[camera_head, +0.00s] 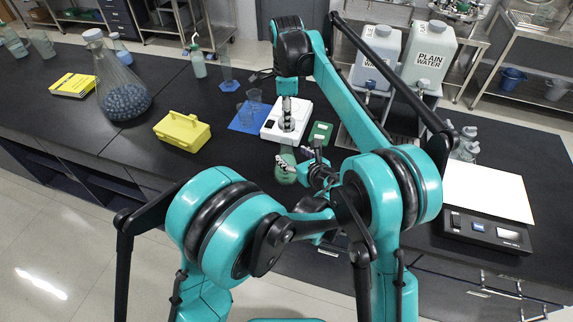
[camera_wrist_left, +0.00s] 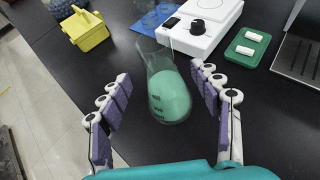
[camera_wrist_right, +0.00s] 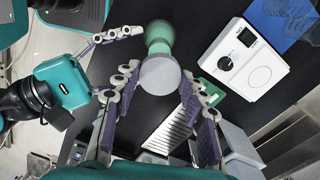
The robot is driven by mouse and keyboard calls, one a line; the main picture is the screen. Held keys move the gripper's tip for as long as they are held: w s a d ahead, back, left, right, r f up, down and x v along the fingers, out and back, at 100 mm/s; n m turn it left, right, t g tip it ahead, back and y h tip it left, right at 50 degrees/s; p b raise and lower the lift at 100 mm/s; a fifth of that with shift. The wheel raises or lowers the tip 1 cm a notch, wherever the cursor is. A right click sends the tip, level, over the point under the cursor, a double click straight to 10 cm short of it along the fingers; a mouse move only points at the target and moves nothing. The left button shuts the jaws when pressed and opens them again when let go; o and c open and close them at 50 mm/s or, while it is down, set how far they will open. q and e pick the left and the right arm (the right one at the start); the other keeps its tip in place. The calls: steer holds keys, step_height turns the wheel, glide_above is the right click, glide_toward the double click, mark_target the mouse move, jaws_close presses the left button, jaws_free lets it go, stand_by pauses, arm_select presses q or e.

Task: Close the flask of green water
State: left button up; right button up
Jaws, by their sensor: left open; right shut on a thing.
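The flask of green water (camera_wrist_left: 168,95) stands on the black bench, its mouth uncovered in the left wrist view. It also shows in the head view (camera_head: 286,172) and beyond the held piece in the right wrist view (camera_wrist_right: 158,36). My left gripper (camera_wrist_left: 162,74) is open, with a finger on each side of the flask and gaps visible. My right gripper (camera_wrist_right: 160,72) is shut on a round pale grey stopper (camera_wrist_right: 160,76), held above the bench. In the head view my right gripper (camera_head: 288,118) hangs in front of the white stirrer.
The white stirrer (camera_wrist_left: 205,28) stands just behind the flask, on the right in the right wrist view. A green tray (camera_wrist_left: 247,47) with white bars lies beside it. A yellow box (camera_head: 182,131) and a large flask (camera_head: 122,88) stand to the left. A balance (camera_head: 487,232) sits at right.

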arm_select(q)
steer(key=x, duration=0.5)
steer(key=shift+w, duration=0.1)
jaws_close()
arm_select(e)
glide_above(287, 142)
steer(key=shift+a+f, duration=0.1)
steer(key=shift+f, duration=2.4)
